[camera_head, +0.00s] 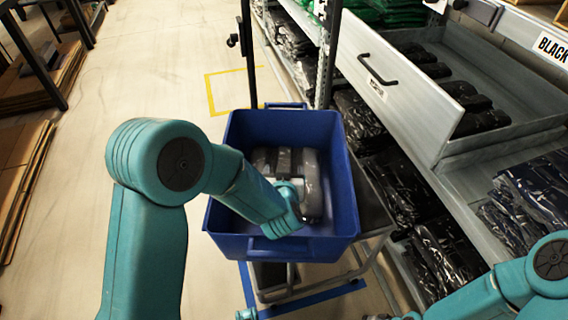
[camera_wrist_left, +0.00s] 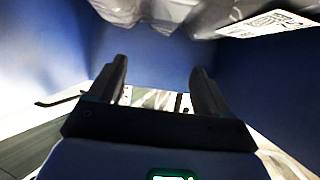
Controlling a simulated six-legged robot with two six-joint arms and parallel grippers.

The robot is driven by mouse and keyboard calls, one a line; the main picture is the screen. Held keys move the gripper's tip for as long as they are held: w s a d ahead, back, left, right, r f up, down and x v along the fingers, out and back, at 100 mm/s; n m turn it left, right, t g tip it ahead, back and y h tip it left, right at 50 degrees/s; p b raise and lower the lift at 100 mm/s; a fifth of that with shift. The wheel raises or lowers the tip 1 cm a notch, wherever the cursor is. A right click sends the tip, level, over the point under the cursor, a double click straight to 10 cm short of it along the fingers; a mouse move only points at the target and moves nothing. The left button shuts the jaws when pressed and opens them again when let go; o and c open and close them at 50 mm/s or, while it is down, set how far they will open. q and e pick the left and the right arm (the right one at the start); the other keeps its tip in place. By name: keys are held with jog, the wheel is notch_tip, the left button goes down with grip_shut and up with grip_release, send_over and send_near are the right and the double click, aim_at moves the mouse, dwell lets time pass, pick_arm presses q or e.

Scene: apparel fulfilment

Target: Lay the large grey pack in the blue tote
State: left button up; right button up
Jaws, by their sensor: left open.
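The blue tote (camera_head: 345,195) stands on a wheeled cart in the middle of the head view. The large grey pack (camera_head: 312,180), in shiny wrap with a darker band, is inside it, partly hidden by my left arm. My left arm reaches down into the tote, and its fingertips are hidden there in the head view. In the left wrist view, my left gripper (camera_wrist_left: 158,75) is open with nothing between its fingers. The grey pack (camera_wrist_left: 200,14) with a white label shows beyond the fingertips, apart from them.
A shelf rack stands along the right with a pulled-out drawer (camera_head: 400,90) of black packs and lower stacks of dark packs (camera_head: 440,250). A black post (camera_head: 248,60) stands behind the tote. The floor at left is clear beside flat cardboard (camera_head: 22,170).

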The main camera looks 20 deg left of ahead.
pick_arm(q)
jog(key=shift+v, duration=1.55)
jog(key=shift+p, duration=0.3)
